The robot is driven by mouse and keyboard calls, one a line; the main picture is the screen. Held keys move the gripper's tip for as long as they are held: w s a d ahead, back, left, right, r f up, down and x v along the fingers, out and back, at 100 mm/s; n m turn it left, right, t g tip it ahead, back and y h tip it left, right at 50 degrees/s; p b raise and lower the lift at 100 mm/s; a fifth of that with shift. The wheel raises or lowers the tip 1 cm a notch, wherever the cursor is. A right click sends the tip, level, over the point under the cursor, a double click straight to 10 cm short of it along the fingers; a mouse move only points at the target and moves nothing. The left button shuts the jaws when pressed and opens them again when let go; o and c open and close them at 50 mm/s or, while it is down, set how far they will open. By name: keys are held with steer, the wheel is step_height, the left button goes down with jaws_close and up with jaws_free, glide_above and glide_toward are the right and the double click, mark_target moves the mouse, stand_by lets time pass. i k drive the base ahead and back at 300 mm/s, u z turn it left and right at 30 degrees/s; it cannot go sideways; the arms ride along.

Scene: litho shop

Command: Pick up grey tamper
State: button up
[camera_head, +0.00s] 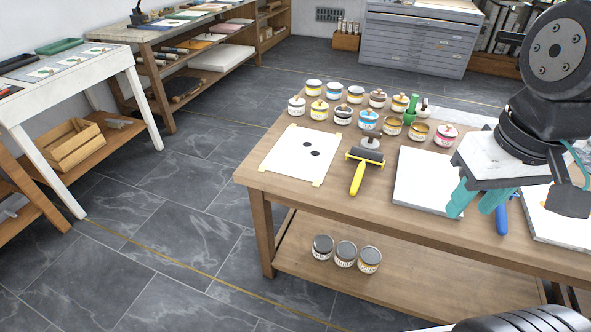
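A small grey round piece with a knob (370,143), which looks like the grey tamper, sits on the wooden worktable just behind the roller; its lower part is hidden. The roller (359,176) has a yellow handle and lies in front of it, close to or touching it. My gripper (470,210) has teal fingers and hangs at the right, over the right edge of a pale slab. It is well to the right of the grey piece. The fingers stand apart with nothing seen between them.
The worktable (262,182) holds several ink cans (319,110) at the back, green-handled tools (410,110), a white sheet with dark spots (290,158), a pale slab (420,180) and a blue-handled tool (501,218). Three cans (346,254) stand on the lower shelf. Floor at left is clear.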

mark_target(369, 143)
steer(key=u, duration=0.25)
steer(key=k, duration=0.4)
steer(key=u, duration=0.75)
steer(key=i, duration=1.45)
steer(key=z, duration=1.4)
steer(key=i, duration=0.5)
steer(key=z, duration=0.45)
